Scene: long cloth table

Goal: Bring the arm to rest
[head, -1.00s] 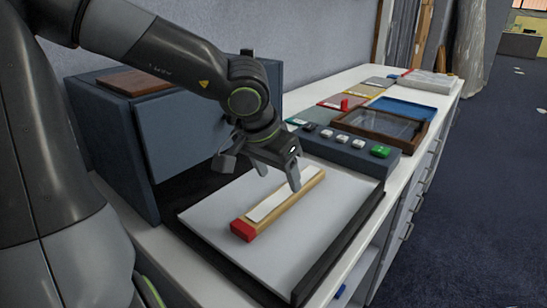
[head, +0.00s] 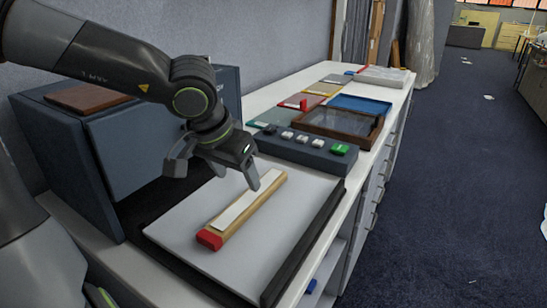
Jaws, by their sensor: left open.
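My left arm comes in from the upper left over the table. Its gripper (head: 214,174) is open, with its two fingers wide apart and nothing between them. The right-hand finger points down close by the far part of a wooden bar (head: 263,202) with a white strip on top and a red end. I cannot tell whether that finger touches the bar. The bar lies slantwise on a light grey board (head: 265,245) with dark edges. My right gripper is not in view.
A dark blue cabinet (head: 140,150) with a brown wooden plate (head: 88,97) on top stands at the left, behind the arm. Beyond the board are a button panel (head: 300,152), a glass-topped wooden case (head: 338,122) and a blue tray (head: 360,104). Open floor (head: 460,190) lies right.

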